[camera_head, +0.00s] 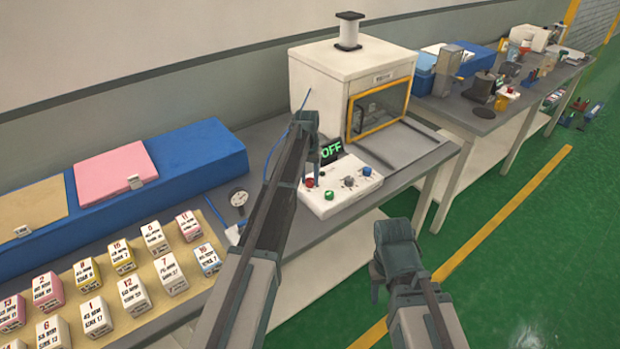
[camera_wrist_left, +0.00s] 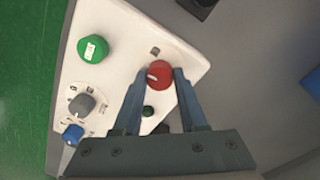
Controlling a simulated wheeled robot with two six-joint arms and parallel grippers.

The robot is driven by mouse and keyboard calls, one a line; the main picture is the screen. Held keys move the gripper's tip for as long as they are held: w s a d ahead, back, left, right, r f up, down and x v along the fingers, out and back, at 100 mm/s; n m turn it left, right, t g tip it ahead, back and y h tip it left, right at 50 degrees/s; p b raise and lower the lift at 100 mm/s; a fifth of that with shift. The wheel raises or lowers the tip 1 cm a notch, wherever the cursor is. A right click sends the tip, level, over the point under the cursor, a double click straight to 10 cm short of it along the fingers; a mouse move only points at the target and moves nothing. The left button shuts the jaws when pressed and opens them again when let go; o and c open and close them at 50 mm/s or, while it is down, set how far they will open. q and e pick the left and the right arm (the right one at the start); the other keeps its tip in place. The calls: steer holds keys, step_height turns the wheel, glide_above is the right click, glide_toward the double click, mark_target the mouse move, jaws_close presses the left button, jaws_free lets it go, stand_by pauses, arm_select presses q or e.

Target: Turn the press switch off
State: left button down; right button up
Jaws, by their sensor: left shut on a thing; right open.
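The white control panel (camera_head: 350,196) stands on the grey table in front of a cream machine, and the left wrist view shows it from above (camera_wrist_left: 110,28). Its red knob (camera_wrist_left: 159,74) is between my left gripper's two fingers (camera_wrist_left: 159,77), which are shut on it. In the head view the left gripper (camera_head: 314,173) reaches down over the panel's left end, with the red knob (camera_head: 309,182) at its tips. A display reading "OFF" in green (camera_head: 331,149) is behind the panel. My right gripper (camera_head: 382,280) is open and empty over the floor.
The panel also bears a green knob (camera_wrist_left: 95,49), a grey dial (camera_wrist_left: 83,104) and a blue knob (camera_wrist_left: 73,134). The cream machine (camera_head: 325,80) is close behind. Numbered small boxes (camera_head: 134,296) and a blue stand (camera_head: 200,155) are at left.

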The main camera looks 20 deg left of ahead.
mark_target(308, 180)
arm_select(q)
steer(key=n, duration=0.4)
steer(key=shift+n, duration=2.3)
steer(key=shift+c, duration=2.3)
jaws_free()
steer(key=shift+r, duration=0.1)
step_height(308, 180, up, 14)
steer(key=p, duration=1.3)
steer(key=shift+s+a+f+p, duration=0.2)
steer(key=shift+s+p, duration=0.05)
steer(key=shift+p, duration=0.15)
